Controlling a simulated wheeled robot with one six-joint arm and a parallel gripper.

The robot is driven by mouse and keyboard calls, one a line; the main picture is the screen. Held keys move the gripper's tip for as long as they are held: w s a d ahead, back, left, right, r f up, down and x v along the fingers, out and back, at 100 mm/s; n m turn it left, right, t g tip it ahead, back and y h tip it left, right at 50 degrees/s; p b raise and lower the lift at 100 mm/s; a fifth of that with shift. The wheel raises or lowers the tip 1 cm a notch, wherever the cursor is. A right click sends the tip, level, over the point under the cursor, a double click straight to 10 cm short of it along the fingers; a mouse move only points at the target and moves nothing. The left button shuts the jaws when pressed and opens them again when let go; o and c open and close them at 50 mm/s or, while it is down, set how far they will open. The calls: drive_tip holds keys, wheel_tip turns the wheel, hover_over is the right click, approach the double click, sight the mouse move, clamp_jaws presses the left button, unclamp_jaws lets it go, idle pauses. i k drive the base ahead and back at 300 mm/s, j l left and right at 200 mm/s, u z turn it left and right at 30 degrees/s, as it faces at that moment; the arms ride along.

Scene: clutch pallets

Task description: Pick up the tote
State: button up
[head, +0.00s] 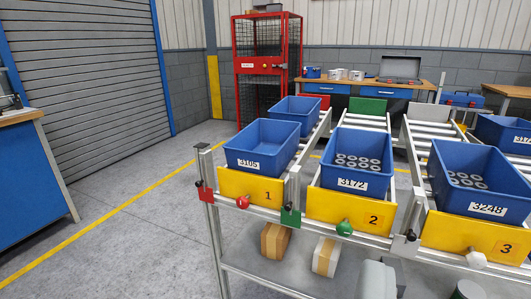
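Several blue totes stand on a sloped roller rack. Tote 3105 (262,146) is in lane 1 at the left; no contents can be made out. Tote 3172 (351,171) is in lane 2 and holds grey ring-shaped parts (358,161). Tote 3248 (480,196) is in lane 3 and also holds grey rings. Another blue tote (296,112) stands behind tote 3105, and one more (504,133) is cut off at the right edge. No gripper fingers can be made out, and no tote is visibly held.
Yellow panels numbered 1 (249,187), 2 (350,209) and 3 (477,237) front the lanes, with coloured knobs. Two cardboard boxes (275,240) lie on the lower shelf. A blue cabinet (35,170) stands left, a red cage (266,67) behind. The floor left of the rack is clear.

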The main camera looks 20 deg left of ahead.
sight(267, 147)
drive_tip(key=i+j, duration=0.65)
drive_tip(key=j, duration=0.15)
drive_tip(key=i+j, duration=0.65)
drive_tip(key=j, duration=0.15)
